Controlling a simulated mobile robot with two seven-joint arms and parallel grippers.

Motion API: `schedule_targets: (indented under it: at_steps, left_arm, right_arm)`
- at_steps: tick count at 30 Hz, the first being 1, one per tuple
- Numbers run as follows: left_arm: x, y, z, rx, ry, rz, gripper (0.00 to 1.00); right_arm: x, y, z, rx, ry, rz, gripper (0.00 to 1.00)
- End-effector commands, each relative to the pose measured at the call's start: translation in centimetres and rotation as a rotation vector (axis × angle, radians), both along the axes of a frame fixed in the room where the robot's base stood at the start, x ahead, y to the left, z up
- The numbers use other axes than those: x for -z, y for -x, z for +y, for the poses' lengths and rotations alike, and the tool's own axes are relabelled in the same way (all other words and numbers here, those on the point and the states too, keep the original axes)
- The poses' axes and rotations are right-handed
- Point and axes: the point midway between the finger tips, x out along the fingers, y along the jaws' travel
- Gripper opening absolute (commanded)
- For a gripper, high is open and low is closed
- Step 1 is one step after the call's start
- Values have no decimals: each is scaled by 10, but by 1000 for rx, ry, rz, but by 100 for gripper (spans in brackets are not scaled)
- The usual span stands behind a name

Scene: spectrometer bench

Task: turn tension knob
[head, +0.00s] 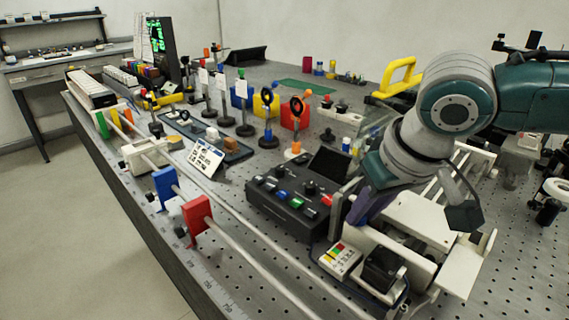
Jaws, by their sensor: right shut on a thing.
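My right arm comes in from the right edge and bends down over the bench. My right gripper (366,210) points down at the near end of a white apparatus (418,216), beside the black control box. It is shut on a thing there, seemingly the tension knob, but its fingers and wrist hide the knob. Which way the knob is turned does not show. My left gripper is not in view.
A black control box (283,217) with coloured buttons stands left of my right gripper. A small labelled unit (340,260) and a black cube (383,267) sit in front. Long rods with a red block (197,220) and a blue block (165,188) run along the bench edge.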

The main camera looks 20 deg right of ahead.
Motion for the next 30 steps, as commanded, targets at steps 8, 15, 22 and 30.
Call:
schedule_targets:
  at_steps: [8,15,22,30]
  left_arm:
    - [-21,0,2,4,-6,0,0]
    - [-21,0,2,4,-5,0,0]
    - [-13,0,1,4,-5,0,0]
    - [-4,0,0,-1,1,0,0]
  right_arm:
    - [-2,1,-4,-224,-2,3,0]
    - [0,-1,-6,-445,-4,0,0]
    - [2,-2,-7,-630,-3,-1,0]
    - [1,-3,-8,-774,-2,-1,0]
